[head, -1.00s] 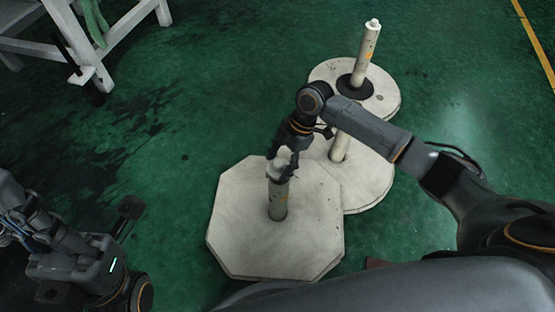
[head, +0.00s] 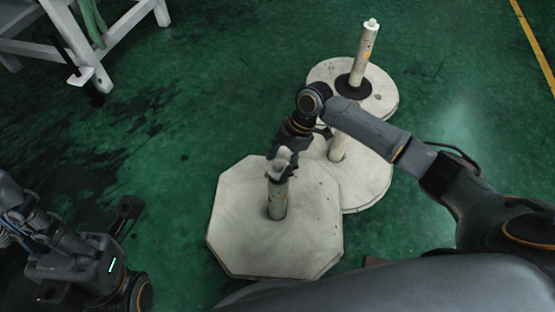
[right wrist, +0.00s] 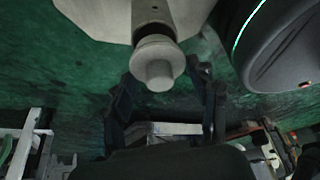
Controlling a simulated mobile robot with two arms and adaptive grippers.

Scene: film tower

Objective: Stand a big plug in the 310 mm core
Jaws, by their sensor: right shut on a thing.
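A grey core (head: 277,200) stands upright on the nearest pale octagonal slab in the head view. My right gripper (head: 281,167) is at the core's top end, pointing down, shut on a pale big plug. In the right wrist view the stepped round plug (right wrist: 157,62) lies in line with the core (right wrist: 152,14), at its end, with my right gripper's dark fingers (right wrist: 168,95) on both sides. How deep the plug sits is hard to tell. My left gripper (head: 127,211) is low at the left, dark and partly cut up by shadow; its jaws are unclear.
Behind stand a second core (head: 339,147) on a round slab and a taller core (head: 365,52) with a black disc (head: 355,87) around its foot and a pale plug (head: 373,23) on top. A white trestle (head: 92,62) is at upper left. Green floor between is clear.

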